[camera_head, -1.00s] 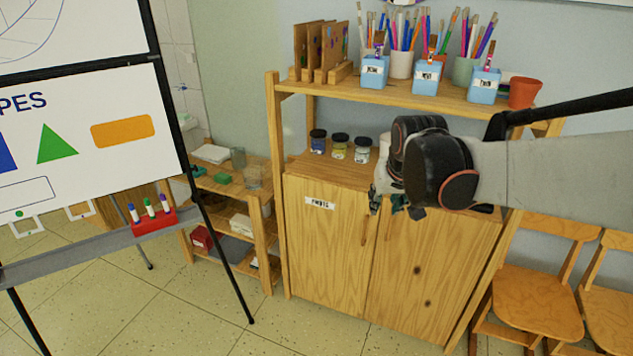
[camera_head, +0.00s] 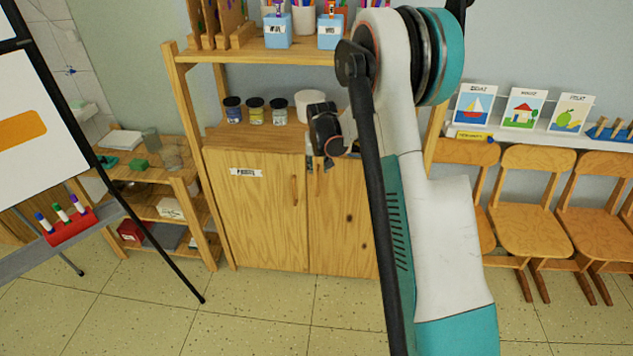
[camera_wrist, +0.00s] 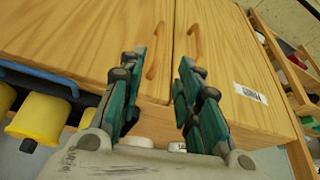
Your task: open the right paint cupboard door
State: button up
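The paint cupboard is a wooden cabinet with two shut doors. The right door (camera_head: 343,225) has dark knots, and my arm hides its right part. Its curved handle (camera_wrist: 154,52) shows in the wrist view, where the picture is turned over. My gripper (camera_head: 318,163) is at the top of the doors, by the right door's handle. In the wrist view its teal fingers (camera_wrist: 163,60) are spread apart, with that handle appearing between their tips; I cannot tell whether they touch it. The left door (camera_head: 255,220) has a white label and its own handle (camera_head: 294,190).
Paint jars (camera_head: 255,111) and a white pot (camera_head: 309,106) stand on the cupboard's top, close to my gripper. An easel (camera_head: 115,200) and a low shelf (camera_head: 190,185) stand left. Chairs (camera_head: 530,200) line the right wall. The floor in front is clear.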

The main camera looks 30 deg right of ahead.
aim_at(317, 182)
jog(key=b+x, duration=0.5)
jog(key=x, duration=0.8)
jog(key=shift+w+f, duration=0.2)
jog(key=shift+f, duration=0.1)
jog(key=shift+c, duration=0.2)
grip_shut()
